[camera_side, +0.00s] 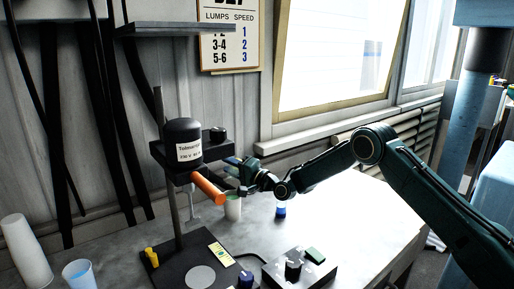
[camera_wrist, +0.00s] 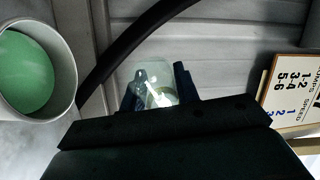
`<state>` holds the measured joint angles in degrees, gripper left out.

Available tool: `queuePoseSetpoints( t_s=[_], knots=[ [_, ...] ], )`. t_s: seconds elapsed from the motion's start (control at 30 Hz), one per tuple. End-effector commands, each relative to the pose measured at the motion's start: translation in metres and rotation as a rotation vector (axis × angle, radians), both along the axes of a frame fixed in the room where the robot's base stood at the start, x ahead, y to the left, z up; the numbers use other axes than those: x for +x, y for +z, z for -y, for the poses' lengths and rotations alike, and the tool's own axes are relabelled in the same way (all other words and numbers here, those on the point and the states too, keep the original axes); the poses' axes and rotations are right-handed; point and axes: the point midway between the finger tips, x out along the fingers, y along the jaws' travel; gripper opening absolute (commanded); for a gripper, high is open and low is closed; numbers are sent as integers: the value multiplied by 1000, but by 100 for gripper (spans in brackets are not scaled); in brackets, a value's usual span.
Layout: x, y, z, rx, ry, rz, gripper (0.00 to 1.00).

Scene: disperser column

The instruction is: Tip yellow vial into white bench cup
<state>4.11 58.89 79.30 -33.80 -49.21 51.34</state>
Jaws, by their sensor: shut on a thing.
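My gripper (camera_side: 236,168) is at the end of the dark green arm, above and beside a white cup (camera_side: 233,212) on the bench. In the wrist view the cup (camera_wrist: 72,75) is at the left, with green contents inside. My gripper's fingers (camera_wrist: 158,92) are shut on a clear, pale vial (camera_wrist: 155,84). The vial looks tilted, and I see no clear yellow in it. In the side view the held vial is too small to make out well.
An orange cylinder (camera_side: 208,187) on the disperser stand is close left of my gripper. A blue vial (camera_side: 281,210) stands right of the cup. A control box (camera_side: 300,270) is in front. Stacked cups (camera_side: 25,255) and a cup of blue liquid (camera_side: 78,275) are at left.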

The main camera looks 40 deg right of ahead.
Motion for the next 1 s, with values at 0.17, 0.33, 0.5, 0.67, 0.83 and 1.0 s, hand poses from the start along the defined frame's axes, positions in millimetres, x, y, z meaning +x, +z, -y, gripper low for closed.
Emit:
queuePoseSetpoints(
  t_s=[0.17,0.33,0.5,0.67,0.83,1.0],
  knots=[
    [2,1,3,0,-1,0,9],
    [7,2,8,0,0,1,9],
    [11,4,14,0,-1,1,9],
    [15,5,19,1,-1,1,9],
    [20,6,24,0,0,0,9],
    [24,7,30,0,-1,1,9]
  ],
)
